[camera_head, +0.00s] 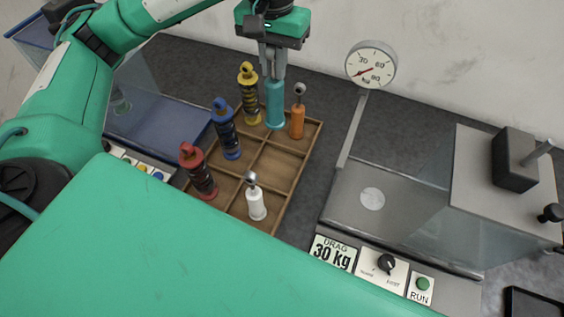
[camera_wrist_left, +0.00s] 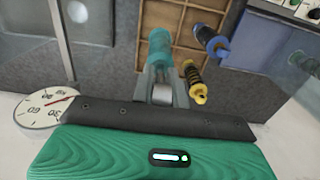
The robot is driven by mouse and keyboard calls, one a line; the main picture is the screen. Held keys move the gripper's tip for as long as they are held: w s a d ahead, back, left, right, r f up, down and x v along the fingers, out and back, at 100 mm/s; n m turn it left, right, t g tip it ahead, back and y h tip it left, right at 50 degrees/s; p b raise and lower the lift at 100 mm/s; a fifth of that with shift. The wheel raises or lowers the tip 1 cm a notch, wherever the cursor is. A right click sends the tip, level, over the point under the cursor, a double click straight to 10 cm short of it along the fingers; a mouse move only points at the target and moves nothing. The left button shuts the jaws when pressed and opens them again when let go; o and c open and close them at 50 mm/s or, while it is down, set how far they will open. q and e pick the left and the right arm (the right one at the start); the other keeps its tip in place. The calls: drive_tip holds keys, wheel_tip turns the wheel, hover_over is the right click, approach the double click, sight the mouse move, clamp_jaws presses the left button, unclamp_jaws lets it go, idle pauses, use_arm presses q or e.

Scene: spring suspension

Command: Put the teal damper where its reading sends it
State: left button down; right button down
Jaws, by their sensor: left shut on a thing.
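The teal damper (camera_head: 274,104) stands upright at the back of the wooden divided tray (camera_head: 283,159), between the yellow and orange ones. My left gripper (camera_head: 272,76) is shut on its top from above. In the left wrist view the teal damper (camera_wrist_left: 160,48) sits between the fingers. I cannot tell whether its foot still touches the tray. The dial gauge (camera_head: 371,65) is marked in kg, with a red needle on its lower left. A sign (camera_head: 333,252) reads "DRAG 30 kg". My right gripper is not in view.
Yellow (camera_head: 249,94), blue (camera_head: 227,130), red (camera_head: 198,172), orange (camera_head: 297,114) and white (camera_head: 255,198) dampers stand in the tray. Right is a test machine with a bare plate (camera_head: 350,203), knob (camera_head: 386,263) and green RUN button (camera_head: 423,283). A blue-floored glass-sided bin (camera_head: 165,130) is left.

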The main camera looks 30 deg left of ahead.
sight(275, 121)
use_arm(q)
drive_tip(key=shift+f, duration=0.9)
wheel_tip(275, 121, down, 14)
drive_tip(key=p, duration=0.4)
drive_tip(key=shift+f, duration=0.55)
drive_tip(key=shift+f+p, duration=0.45)
drive_tip(key=shift+f, duration=1.65)
drive_tip(key=c, duration=1.4)
unclamp_jaws()
drive_tip(key=shift+r, duration=0.1)
